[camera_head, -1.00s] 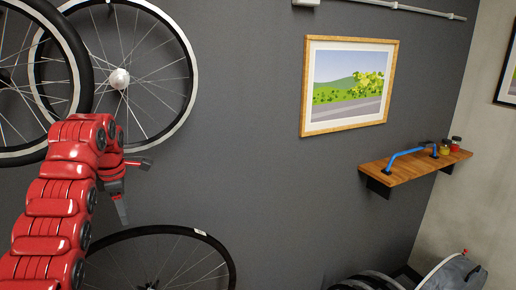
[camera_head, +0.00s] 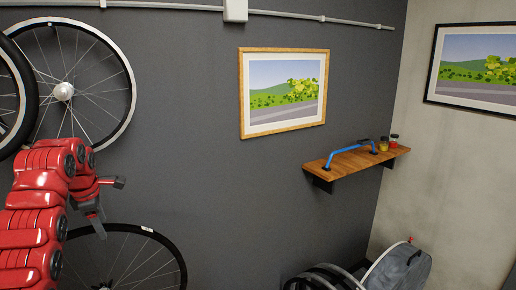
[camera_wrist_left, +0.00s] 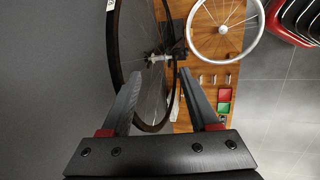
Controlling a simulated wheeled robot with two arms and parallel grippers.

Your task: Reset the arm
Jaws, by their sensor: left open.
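My left arm (camera_head: 36,205) is red and segmented and comes in from the lower left in the head view. Its gripper (camera_head: 108,207) is in front of the grey wall, left of the framed picture. In the left wrist view the two grey fingers (camera_wrist_left: 160,95) are apart with nothing held between them. A black-tyred bicycle wheel (camera_wrist_left: 128,45) shows beyond the fingers; I cannot tell its distance. My right gripper is not in view.
Bicycle wheels (camera_head: 128,100) hang at the left, and another wheel (camera_head: 175,250) is lower down. A wooden shelf (camera_head: 350,166) with a blue tool (camera_head: 335,155) and jars (camera_head: 388,143) is at the right. A grey bag-like object (camera_head: 405,268) is below.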

